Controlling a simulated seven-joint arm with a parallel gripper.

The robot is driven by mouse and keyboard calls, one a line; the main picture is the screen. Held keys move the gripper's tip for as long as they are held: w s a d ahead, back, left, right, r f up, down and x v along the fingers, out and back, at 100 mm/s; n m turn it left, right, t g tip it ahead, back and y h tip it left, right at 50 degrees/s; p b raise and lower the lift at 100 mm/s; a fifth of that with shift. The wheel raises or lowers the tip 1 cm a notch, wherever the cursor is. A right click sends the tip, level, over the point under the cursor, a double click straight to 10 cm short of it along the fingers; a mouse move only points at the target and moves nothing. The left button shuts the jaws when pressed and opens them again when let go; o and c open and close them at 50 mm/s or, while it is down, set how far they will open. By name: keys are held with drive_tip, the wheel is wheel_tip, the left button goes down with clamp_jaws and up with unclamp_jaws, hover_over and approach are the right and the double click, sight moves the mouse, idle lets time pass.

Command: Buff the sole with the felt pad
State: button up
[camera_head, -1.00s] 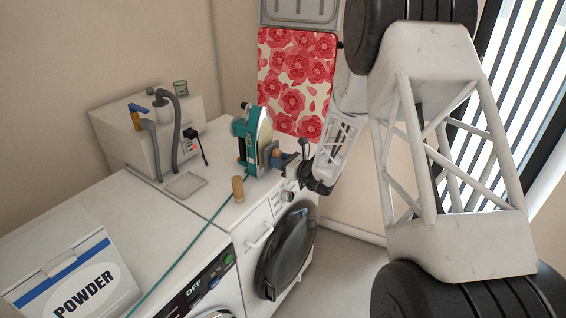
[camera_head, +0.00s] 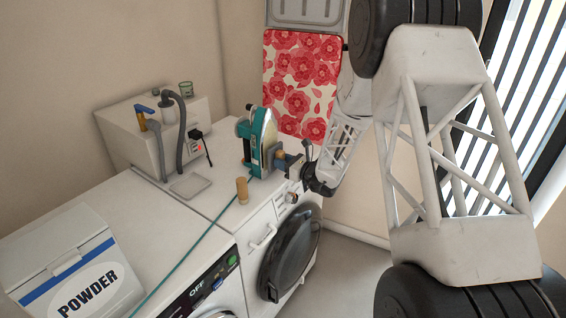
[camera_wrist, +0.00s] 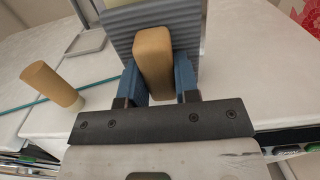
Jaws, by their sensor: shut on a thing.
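The iron (camera_head: 256,140) stands upright on the white machine top in the head view, teal-bodied, with its pale sole facing right. The felt pad is a grey block with a tan wooden grip (camera_wrist: 153,60); its grey ribbed body (camera_wrist: 190,25) fills the top of the wrist view. My gripper (camera_wrist: 160,88) is shut on the tan grip, its blue fingers on either side. In the head view my gripper (camera_head: 297,167) holds the pad just right of the sole. The pad's far face is hidden, so I cannot tell whether it touches the sole.
A tan cylinder (camera_head: 242,190) stands left of my gripper, also in the wrist view (camera_wrist: 52,85). A teal cord (camera_head: 185,252) crosses the top. A shallow tray (camera_head: 190,186), a hose box (camera_head: 140,145) and a powder box (camera_head: 65,275) stand further left.

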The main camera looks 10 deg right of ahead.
sight(284, 154)
drive_tip(key=shift+x, duration=0.8)
idle(0.7)
drive_tip(key=shift+r, duration=0.1)
drive_tip(key=shift+r, duration=1.45)
drive_tip(key=shift+r, duration=2.95)
drive_tip(key=shift+f, duration=0.1)
